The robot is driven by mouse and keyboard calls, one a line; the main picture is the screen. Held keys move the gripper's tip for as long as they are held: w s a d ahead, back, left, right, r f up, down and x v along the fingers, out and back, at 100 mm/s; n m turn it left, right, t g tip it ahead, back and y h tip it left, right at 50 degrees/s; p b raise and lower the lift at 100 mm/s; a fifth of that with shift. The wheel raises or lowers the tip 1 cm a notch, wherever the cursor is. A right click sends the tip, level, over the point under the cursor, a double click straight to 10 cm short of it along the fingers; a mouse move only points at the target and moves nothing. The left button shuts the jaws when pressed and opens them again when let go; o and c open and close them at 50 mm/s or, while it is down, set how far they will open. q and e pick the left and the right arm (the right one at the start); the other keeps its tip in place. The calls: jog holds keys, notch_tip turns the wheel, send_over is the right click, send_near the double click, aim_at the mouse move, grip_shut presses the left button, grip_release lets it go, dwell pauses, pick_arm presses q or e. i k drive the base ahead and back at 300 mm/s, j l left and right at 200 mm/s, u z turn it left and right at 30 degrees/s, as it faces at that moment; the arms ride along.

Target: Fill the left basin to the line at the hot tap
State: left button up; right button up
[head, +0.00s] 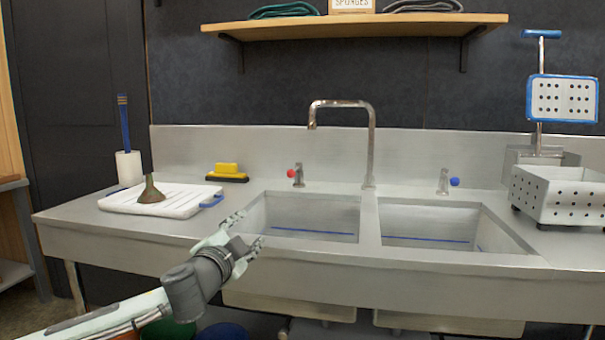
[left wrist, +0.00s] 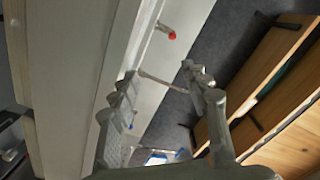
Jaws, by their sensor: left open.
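The left basin (head: 320,212) is a steel sink bowl with a blue line (head: 312,232) on its inner wall. The hot tap (head: 298,176) with a red knob stands behind it; the red knob (left wrist: 172,35) also shows in the left wrist view. The faucet (head: 371,150) rises between the basins, its spout over the left basin. No stream shows below it, and the basin floor is hidden. My left gripper (head: 250,230) is open and empty at the left basin's front left corner, short of the hot tap. My right gripper is not in view.
A yellow sponge or brush (head: 227,171) sits behind. A perforated crate (head: 560,200) stands right. A shelf (head: 350,25) hangs above.

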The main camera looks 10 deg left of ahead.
aim_at(290, 173)
jog(key=i, duration=1.15)
